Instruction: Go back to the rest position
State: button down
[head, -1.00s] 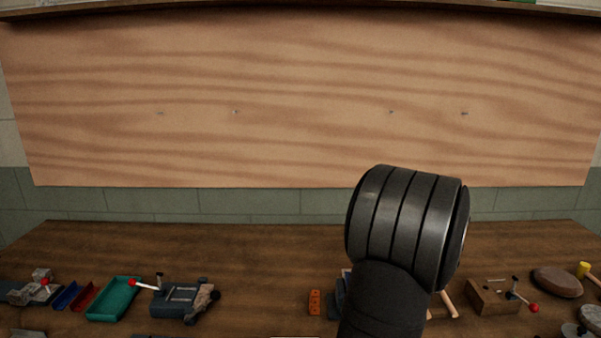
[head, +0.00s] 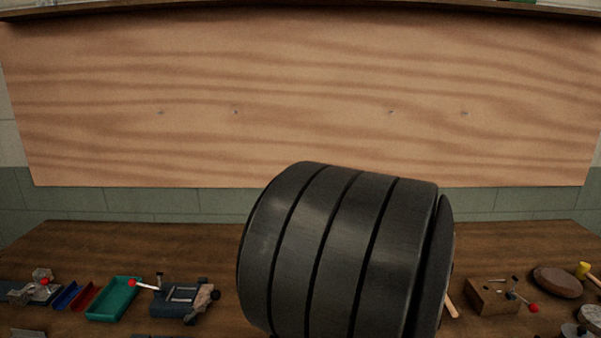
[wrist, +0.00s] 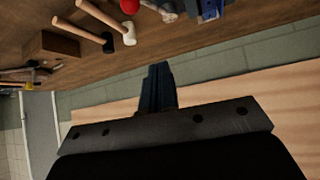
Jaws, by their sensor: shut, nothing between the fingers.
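In the wrist view my gripper (wrist: 159,82) is shut, with its dark fingers together and nothing between them. It is clear of the bench (wrist: 185,45) and points toward the strip of wall behind it. In the head view the gripper itself is not visible. A large dark ribbed joint of my arm fills the lower middle and hides part of the bench.
A wooden board (head: 300,90) hangs on the wall. The bench carries a green tray (head: 113,299), a dark vise-like fixture (head: 182,299), a wooden block (head: 493,296) and a brown oval pad (head: 556,282). Mallets (wrist: 120,25) show in the wrist view.

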jog(key=w+d+f, duration=0.4)
jog(key=d+f, duration=0.3)
jog(key=f, duration=0.1)
jog(key=w+n+y, duration=0.3)
jog(key=w+n, duration=0.1)
jog(key=w, duration=0.5)
jog(key=s+r, duration=0.1)
jog(key=d+r, duration=0.1)
jog(key=r, duration=0.1)
jog(key=s+r, duration=0.1)
jog(key=shift+s+d+r, duration=0.15)
jog(key=shift+s+r, duration=0.1)
jog(key=shift+s, duration=0.05)
jog(key=shift+f, duration=0.1)
